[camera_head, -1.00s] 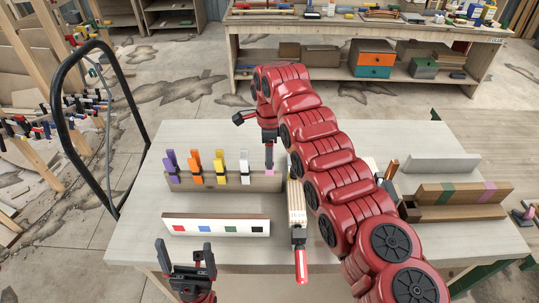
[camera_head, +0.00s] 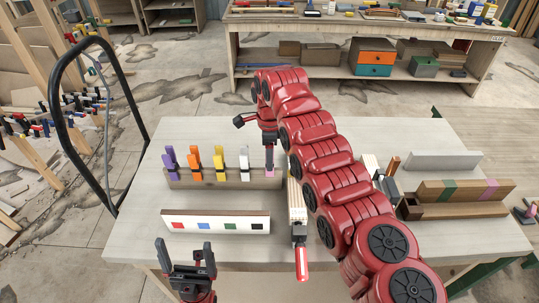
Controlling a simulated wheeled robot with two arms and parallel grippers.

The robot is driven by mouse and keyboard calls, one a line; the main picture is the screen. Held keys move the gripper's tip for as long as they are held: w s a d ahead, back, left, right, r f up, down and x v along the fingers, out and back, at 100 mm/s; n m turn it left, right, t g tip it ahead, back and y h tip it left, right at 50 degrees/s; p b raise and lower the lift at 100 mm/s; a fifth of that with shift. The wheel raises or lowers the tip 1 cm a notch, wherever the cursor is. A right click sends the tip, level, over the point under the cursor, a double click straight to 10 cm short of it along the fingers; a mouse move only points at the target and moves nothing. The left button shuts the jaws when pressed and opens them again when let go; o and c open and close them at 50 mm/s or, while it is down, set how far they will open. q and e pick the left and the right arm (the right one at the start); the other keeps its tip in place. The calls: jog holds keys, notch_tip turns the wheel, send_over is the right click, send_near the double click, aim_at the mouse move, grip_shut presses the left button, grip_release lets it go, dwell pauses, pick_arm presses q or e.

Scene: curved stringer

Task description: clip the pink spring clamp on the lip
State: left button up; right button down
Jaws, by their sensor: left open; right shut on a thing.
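The pink spring clamp (camera_head: 269,173) shows only as a small pink patch at the right end of the wooden rail (camera_head: 215,181). My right gripper (camera_head: 269,158) points down and is shut on it; the fingers hide most of the clamp. I cannot tell whether the clamp still touches the rail. Purple (camera_head: 169,160), orange (camera_head: 195,162), yellow (camera_head: 219,160) and white (camera_head: 244,162) clamps stand in a row on the rail. A brown piece with a green and a pink band (camera_head: 465,190) lies at the right, perhaps bearing the lip. My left gripper (camera_head: 187,250) is open and empty at the front edge.
A white strip with red, blue, green and black squares (camera_head: 216,222) lies before the rail. A wooden block and red-handled tool (camera_head: 301,262) lie right of it. A grey block (camera_head: 442,161) stands behind the brown piece. My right arm crosses the table's middle.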

jog(key=shift+f, duration=0.1)
jog(key=shift+f+b, duration=0.45)
jog(key=shift+b, duration=0.05)
jog(key=shift+f, duration=0.15)
dwell(0.3)
jog(key=shift+f+b, duration=0.4)
jog(key=shift+c, duration=0.5)
grip_release()
